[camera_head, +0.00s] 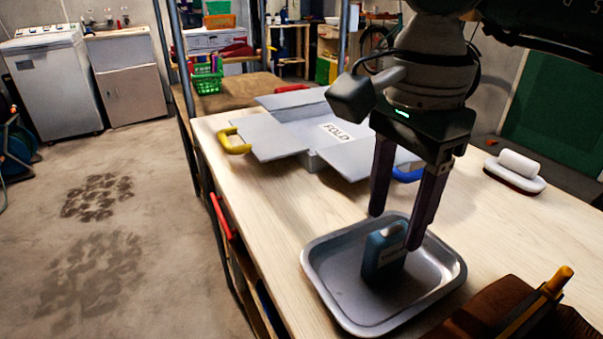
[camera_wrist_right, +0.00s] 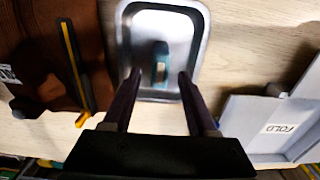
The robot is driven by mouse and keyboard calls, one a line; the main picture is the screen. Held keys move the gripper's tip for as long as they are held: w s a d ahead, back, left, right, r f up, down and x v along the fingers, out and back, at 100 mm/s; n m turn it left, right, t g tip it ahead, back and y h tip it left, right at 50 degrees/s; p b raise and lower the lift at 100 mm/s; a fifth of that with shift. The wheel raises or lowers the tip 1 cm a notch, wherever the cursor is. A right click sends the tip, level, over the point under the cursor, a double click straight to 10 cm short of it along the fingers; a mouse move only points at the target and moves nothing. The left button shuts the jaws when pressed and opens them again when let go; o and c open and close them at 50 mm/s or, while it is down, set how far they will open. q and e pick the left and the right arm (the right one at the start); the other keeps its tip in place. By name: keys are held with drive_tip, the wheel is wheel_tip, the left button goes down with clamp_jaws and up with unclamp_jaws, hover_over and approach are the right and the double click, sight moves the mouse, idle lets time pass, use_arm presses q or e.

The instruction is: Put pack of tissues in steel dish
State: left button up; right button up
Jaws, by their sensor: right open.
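The pack of tissues (camera_head: 383,254) is a small blue-teal pack with a pale top. It stands inside the steel dish (camera_head: 337,293), a grey rectangular tray with rounded corners on the wooden table. My right gripper (camera_head: 396,232) is open above the dish, its fingers pointing down on either side of the pack's upper part, and it holds nothing. In the right wrist view the pack (camera_wrist_right: 160,63) shows between and beyond the two open fingertips (camera_wrist_right: 159,76), inside the dish (camera_wrist_right: 187,14). My left gripper does not show.
A grey folding board (camera_head: 270,137) marked FOLD, with yellow and blue handles, lies behind the dish. A brown item with a yellow-handled tool (camera_head: 535,305) lies at front right. A white-topped brush (camera_head: 515,170) lies at the right. Bare table lies between brush and dish.

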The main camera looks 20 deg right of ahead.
sight(392, 231)
wheel_tip(392, 231, up, 8)
drive_tip(key=shift+r, duration=0.2)
